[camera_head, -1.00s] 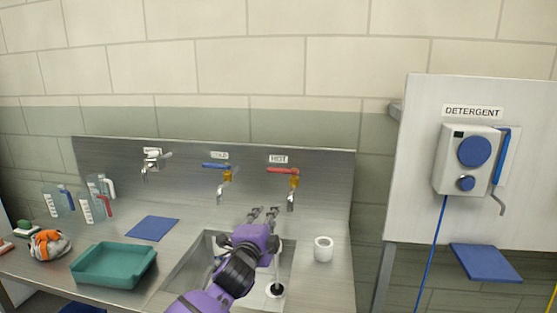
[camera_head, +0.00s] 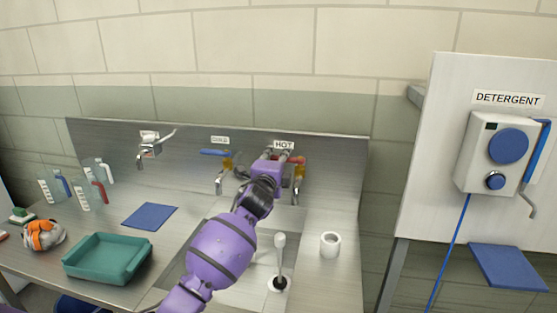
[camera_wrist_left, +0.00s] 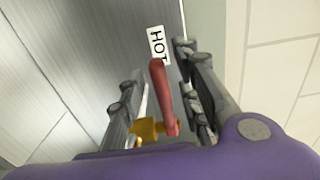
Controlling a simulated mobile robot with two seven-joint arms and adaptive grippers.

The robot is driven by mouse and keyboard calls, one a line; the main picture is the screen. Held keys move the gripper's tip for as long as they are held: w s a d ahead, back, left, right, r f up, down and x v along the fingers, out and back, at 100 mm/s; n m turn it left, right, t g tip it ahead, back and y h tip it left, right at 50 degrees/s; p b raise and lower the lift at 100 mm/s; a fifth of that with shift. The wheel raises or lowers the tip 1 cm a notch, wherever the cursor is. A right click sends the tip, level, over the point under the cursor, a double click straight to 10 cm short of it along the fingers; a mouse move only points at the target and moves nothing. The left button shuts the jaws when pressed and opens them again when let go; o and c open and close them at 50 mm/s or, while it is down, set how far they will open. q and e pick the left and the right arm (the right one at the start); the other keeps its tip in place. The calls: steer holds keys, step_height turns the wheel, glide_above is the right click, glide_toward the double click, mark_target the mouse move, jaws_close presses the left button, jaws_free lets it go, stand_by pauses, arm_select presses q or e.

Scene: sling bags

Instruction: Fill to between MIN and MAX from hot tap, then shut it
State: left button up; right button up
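The hot tap's red lever (camera_wrist_left: 165,98) lies between the fingers of my left gripper (camera_wrist_left: 158,75) in the left wrist view, with gaps on both sides. That gripper is open. In the head view my left gripper (camera_head: 280,160) is at the lever, under the HOT label (camera_head: 284,145), and partly hides the tap. The hot tap spout (camera_head: 296,192) points down over the sink (camera_head: 250,298). A white-handled plug (camera_head: 279,262) stands upright at the drain hole. My arm covers part of the sink; I cannot tell any water or level marks. My right gripper is not in view.
The blue-levered cold tap (camera_head: 216,153) is just left of my gripper. A white cup (camera_head: 330,244) stands right of the sink. A teal tray (camera_head: 107,258), blue mat (camera_head: 150,216), orange-and-grey bundle (camera_head: 44,235) and several clear jugs (camera_head: 82,194) are left. A detergent dispenser (camera_head: 490,153) hangs right.

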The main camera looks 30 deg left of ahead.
arm_select(q)
steer(key=shift+w, duration=0.2)
jaws_close()
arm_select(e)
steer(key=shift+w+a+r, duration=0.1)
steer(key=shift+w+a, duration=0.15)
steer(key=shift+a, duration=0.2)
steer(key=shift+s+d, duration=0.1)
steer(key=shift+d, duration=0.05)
